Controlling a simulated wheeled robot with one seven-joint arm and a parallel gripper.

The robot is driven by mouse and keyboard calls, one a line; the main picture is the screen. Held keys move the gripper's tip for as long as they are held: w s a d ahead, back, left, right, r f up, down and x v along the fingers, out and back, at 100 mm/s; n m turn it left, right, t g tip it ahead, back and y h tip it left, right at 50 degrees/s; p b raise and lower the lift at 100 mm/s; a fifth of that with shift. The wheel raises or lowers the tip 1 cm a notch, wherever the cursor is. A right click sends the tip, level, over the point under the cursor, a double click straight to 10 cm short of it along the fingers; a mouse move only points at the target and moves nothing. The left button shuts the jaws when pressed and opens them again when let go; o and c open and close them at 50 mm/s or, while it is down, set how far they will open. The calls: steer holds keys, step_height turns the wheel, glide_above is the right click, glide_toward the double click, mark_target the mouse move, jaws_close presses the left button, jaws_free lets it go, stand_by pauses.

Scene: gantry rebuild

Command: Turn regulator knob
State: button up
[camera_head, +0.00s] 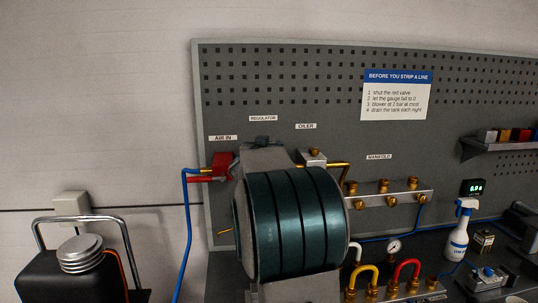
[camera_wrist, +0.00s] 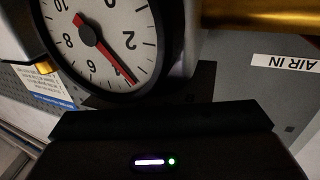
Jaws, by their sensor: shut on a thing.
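The regulator knob itself is hidden in both views. In the head view, my arm covers the spot below the REGULATOR label (camera_head: 263,118). In the wrist view, the dark body of my gripper (camera_wrist: 160,122) fills the bottom, close to a round pressure gauge (camera_wrist: 92,40). The gauge appears upside down, and its red needle points between the 2 and the 6. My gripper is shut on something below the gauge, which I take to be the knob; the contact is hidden.
A red valve (camera_head: 221,166) with a blue hose is left of my arm. The oiler (camera_head: 312,158) and brass-fitted manifold (camera_head: 392,195) are to the right. A spray bottle (camera_head: 460,230) stands on the bench. A black tank (camera_head: 75,275) is at lower left.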

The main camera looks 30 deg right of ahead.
steer(key=shift+f+n+t+y+b, duration=0.15)
steer(key=shift+n+t+y+b, duration=0.6)
steer(key=shift+b, duration=0.5)
steer(key=shift+w+a+r+n+t+y+b, duration=0.15)
steer(key=shift+r+n+t+y+b, duration=0.2)
steer(key=shift+b, duration=0.3)
steer(key=shift+f, duration=0.15)
steer(key=o, duration=1)
steer(key=v, duration=1.4)
